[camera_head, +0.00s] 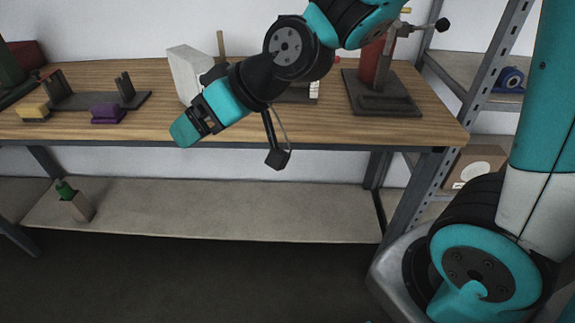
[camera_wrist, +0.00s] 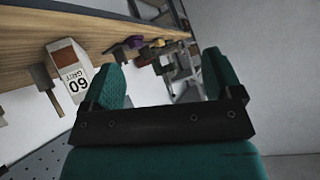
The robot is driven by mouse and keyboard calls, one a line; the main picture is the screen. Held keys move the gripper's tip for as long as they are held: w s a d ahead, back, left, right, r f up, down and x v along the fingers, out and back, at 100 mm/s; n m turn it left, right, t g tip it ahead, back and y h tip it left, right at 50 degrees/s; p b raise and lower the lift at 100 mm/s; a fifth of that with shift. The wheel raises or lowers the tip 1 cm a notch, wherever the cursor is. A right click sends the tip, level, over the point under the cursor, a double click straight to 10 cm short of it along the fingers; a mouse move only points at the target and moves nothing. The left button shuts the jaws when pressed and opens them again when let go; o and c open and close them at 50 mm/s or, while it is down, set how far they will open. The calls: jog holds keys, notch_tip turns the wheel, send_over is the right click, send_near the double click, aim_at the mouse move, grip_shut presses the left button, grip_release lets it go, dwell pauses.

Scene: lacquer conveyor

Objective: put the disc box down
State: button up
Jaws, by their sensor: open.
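A pale upright box (camera_head: 188,72) stands on the wooden workbench, just behind my gripper in the head view. In the wrist view a white box with a brown part and the print "60 GRIT" (camera_wrist: 68,68) stands on the bench, outside the left finger; it appears to be the same box. My gripper (camera_head: 186,131) is at the bench's front edge, pointing down and left. In the wrist view its two teal fingers (camera_wrist: 165,78) are wide apart with nothing held between them. My wrist hides part of the box's lower right side.
The workbench (camera_head: 150,75) also carries a dark fixture (camera_head: 75,100), a purple block (camera_head: 107,113), a yellow block (camera_head: 34,111) and a red cylinder on a dark base (camera_head: 385,98). A brown box with a white circle (camera_head: 474,167) sits on the right rack. The lower shelf (camera_head: 230,210) is mostly clear.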

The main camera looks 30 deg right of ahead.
jog(key=s+d+g+h, duration=0.2)
jog(key=s+g, duration=0.1)
jog(key=s, duration=0.5)
jog(key=s+d+g+h, duration=0.1)
jog(key=s+d+g, duration=0.2)
jog(key=s, duration=0.5)
jog(key=shift+s+r+h, duration=0.35)
jog(key=shift+s+h, duration=0.05)
jog(key=shift+c, duration=0.2)
